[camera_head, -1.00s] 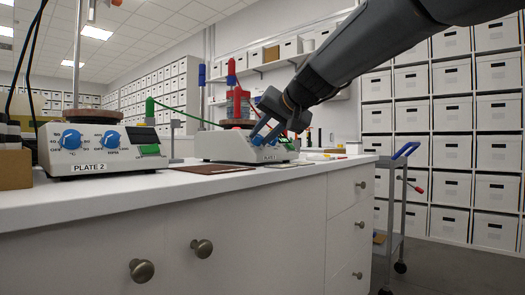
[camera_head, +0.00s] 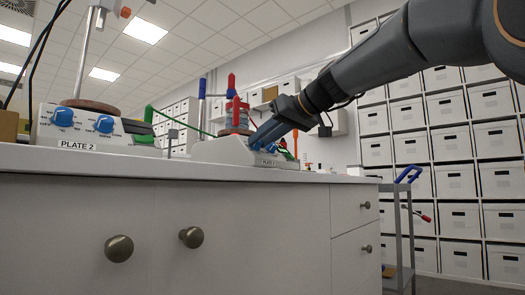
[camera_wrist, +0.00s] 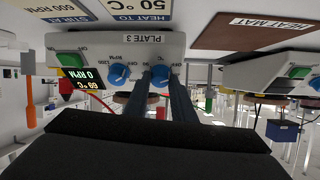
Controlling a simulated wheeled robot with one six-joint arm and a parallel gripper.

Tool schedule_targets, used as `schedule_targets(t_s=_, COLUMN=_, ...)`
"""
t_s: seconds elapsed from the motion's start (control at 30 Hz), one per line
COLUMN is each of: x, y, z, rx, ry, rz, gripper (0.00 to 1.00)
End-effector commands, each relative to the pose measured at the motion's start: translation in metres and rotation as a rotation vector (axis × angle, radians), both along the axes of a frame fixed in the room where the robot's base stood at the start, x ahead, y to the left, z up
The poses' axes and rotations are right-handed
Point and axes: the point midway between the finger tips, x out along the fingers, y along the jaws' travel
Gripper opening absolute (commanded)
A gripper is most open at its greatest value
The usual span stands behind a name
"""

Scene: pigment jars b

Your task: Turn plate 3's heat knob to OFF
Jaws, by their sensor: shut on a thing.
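Plate 3 (camera_head: 222,150) is a white hotplate on the bench, partly behind my arm in the head view. In the upside-down wrist view its front (camera_wrist: 90,55) shows the PLATE 3 label, a green switch, a display reading 0 RPM and 69 °C, and two blue knobs. My gripper (camera_head: 258,143) is at its front panel. In the wrist view my gripper (camera_wrist: 161,84) is shut on the heat knob (camera_wrist: 160,76), the one on the picture's right. The RPM knob (camera_wrist: 119,75) is beside it, free. The heat knob's pointer is hidden between the fingers.
Plate 2 (camera_head: 90,128) stands at the left of the bench; a similar hotplate (camera_wrist: 265,75) shows in the wrist view. A brown heat mat (camera_wrist: 250,30) and printed cards (camera_wrist: 145,10) lie near plate 3. A trolley (camera_head: 398,235) stands past the bench's right end.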

Motion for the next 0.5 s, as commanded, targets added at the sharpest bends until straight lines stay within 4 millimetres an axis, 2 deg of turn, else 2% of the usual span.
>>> schedule_targets(t_s=0.03, x=0.0017, y=-0.0010, z=-0.0048, rx=-0.014, ry=-0.012, rz=0.020, gripper=0.01)
schedule_targets(t_s=0.5, x=0.0014, y=-0.0011, z=-0.0026, rx=-0.079, ry=-0.094, rz=0.123, gripper=0.01)
